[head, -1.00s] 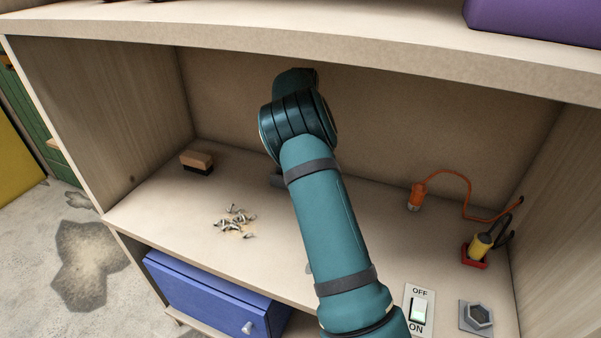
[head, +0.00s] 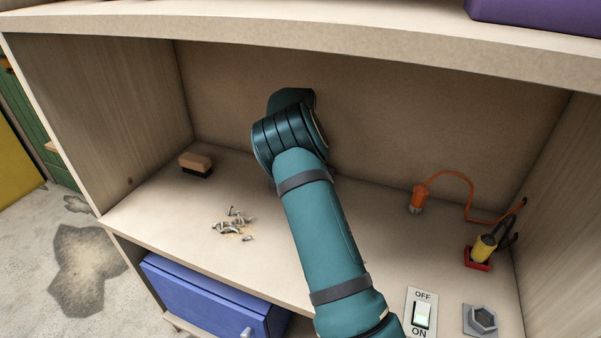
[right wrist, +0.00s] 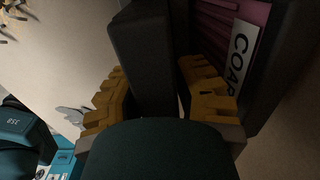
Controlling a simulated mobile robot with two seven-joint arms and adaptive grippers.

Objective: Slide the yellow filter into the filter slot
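My right arm crosses the shelf opening in the head view and hides its own gripper. In the right wrist view, the right gripper (right wrist: 160,92) has two yellow-brown toothed fingers set well apart. A dark upright slab (right wrist: 150,55) stands between them, and I cannot tell whether they grip it. To its right is a dark-framed piece with pink-purple ribs (right wrist: 211,30) and a white label (right wrist: 238,52) reading "COA…", partly cut off. I cannot make out a yellow filter or a filter slot. My left gripper is not in view.
On the shelf board are a wooden brush (head: 196,164), a pile of small metal bits (head: 233,223), an orange plug with cord (head: 418,198), a yellow-handled piece in a red base (head: 481,250), an ON/OFF switch (head: 422,312) and a hex nut piece (head: 482,320). Side walls enclose the shelf.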

